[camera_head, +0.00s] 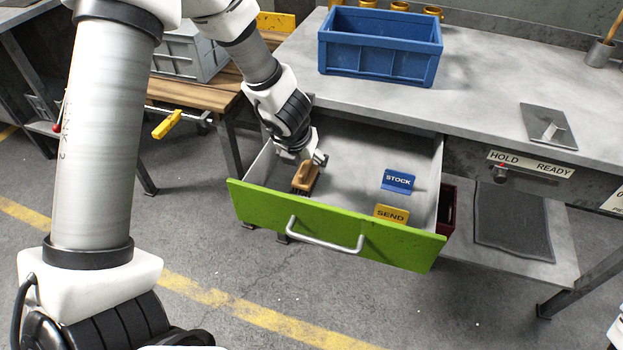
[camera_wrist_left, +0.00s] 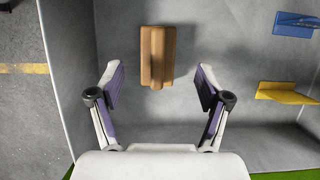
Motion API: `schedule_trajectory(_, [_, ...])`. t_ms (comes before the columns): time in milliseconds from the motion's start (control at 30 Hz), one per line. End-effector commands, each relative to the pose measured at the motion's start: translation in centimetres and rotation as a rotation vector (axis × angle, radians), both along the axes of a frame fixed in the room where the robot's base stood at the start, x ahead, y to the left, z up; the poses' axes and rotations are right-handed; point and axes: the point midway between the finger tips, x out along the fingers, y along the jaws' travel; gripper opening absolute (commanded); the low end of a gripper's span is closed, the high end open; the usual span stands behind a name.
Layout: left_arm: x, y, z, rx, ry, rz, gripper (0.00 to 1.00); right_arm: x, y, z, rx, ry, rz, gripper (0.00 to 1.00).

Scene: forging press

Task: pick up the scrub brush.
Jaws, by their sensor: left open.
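The scrub brush (camera_head: 305,177) is a brown wooden block lying in the left part of the open drawer. In the left wrist view the brush (camera_wrist_left: 157,56) lies on the grey drawer floor, a little beyond my fingertips and roughly centred between them. My left gripper (camera_head: 313,158) is over the drawer close to the brush and hides part of it in the head view. In the left wrist view the left gripper (camera_wrist_left: 160,80) is open, with its two fingers wide apart and nothing between them. My right gripper is not seen.
The drawer's green front (camera_head: 335,226) has a metal handle. A blue STOCK sign (camera_head: 398,181) and a yellow SEND sign (camera_head: 391,214) stand in the drawer's right part. A blue crate (camera_head: 380,48) and a metal plate (camera_head: 548,126) are on the workbench above.

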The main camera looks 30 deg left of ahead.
Motion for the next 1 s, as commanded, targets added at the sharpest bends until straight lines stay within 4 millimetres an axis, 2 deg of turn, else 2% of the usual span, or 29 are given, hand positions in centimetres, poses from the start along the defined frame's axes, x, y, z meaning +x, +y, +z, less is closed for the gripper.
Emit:
schedule_trajectory(33, [0.2, 0.1, -1.0, 0.001, 0.001, -0.001, 0.77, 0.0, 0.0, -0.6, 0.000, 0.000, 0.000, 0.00])
schedule_trajectory(233, [1.2, 0.4, -3.2, 0.000, 0.001, -0.001, 0.77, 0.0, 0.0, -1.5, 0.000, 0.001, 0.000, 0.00])
schedule_trajectory(400, [2.3, 0.8, -6.2, 0.001, 0.002, -0.001, 0.77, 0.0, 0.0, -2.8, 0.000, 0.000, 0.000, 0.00])
schedule_trajectory(667, [2.7, 0.8, -6.4, 0.001, 0.000, -0.002, 0.77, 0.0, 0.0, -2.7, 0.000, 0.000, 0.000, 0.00])
schedule_trajectory(800, [2.7, 0.8, -6.4, 0.001, 0.000, -0.002, 0.28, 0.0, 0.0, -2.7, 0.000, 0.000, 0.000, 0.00])
schedule_trajectory(867, [2.7, 0.8, -6.4, 0.001, 0.001, -0.002, 0.09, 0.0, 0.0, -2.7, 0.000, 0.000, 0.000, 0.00])
schedule_trajectory(933, [2.7, 0.8, -6.4, 0.001, 0.001, -0.002, 0.09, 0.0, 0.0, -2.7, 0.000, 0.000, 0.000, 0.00])
schedule_trajectory(967, [2.7, 0.8, -6.4, 0.001, 0.001, -0.002, 0.03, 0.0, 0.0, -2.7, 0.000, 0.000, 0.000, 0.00])
schedule_trajectory(1000, [2.7, 0.8, -6.4, 0.001, 0.001, -0.002, 0.03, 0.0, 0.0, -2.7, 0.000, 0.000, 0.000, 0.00])
